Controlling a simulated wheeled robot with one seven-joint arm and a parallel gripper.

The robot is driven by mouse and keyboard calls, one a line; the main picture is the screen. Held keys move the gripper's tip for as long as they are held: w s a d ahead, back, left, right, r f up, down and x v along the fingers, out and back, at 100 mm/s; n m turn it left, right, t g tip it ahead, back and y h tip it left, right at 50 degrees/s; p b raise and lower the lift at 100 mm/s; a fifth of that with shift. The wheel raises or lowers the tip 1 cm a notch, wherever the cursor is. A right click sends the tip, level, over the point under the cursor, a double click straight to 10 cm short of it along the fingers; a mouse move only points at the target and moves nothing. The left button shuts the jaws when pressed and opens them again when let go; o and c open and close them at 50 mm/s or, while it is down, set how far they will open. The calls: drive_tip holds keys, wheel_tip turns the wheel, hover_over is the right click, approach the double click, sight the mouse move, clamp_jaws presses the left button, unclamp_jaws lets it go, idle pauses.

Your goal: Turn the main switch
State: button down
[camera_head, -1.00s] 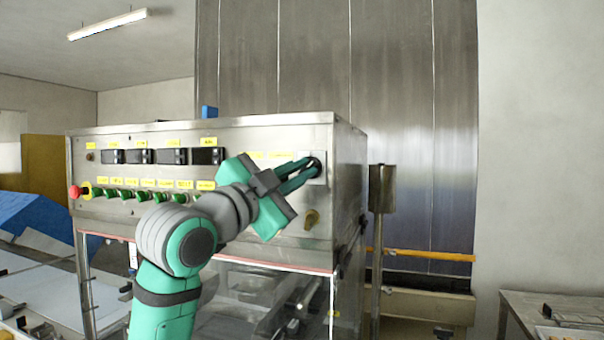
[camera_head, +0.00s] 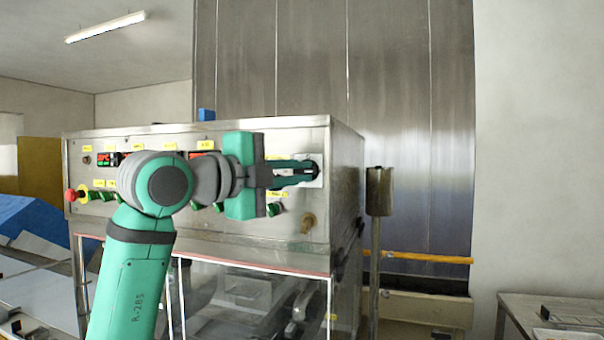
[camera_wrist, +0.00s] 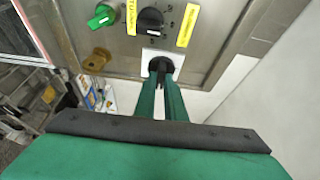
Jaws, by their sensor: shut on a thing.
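The main switch (camera_wrist: 161,64) is a dark knob on a white square plate (camera_wrist: 149,54) at the panel's right end. In the head view, the plate (camera_head: 317,183) is at the upper right of the panel front. My gripper (camera_head: 314,170) reaches it from the left with its green fingers shut on the knob. The wrist view also shows the fingertips (camera_wrist: 161,72) on either side of the knob, which they partly hide. The knob's exact angle is hard to tell.
A black numbered dial (camera_wrist: 150,20) and a green knob (camera_wrist: 102,16) are near the switch. A brass key-like knob (camera_head: 307,223) is below it. A red emergency button (camera_head: 70,195) is at the panel's far left. A metal post (camera_head: 378,195) stands right of the cabinet.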

drive_tip(key=shift+s+f, duration=0.1)
idle(0.5)
drive_tip(key=c, duration=1.9)
unclamp_jaws()
drive_tip(key=shift+a, duration=0.1)
drive_tip(key=shift+o, duration=0.4)
drive_tip(key=v, duration=1)
drive_tip(key=shift+s+a, duration=0.15)
drive_tip(key=shift+a, duration=0.1)
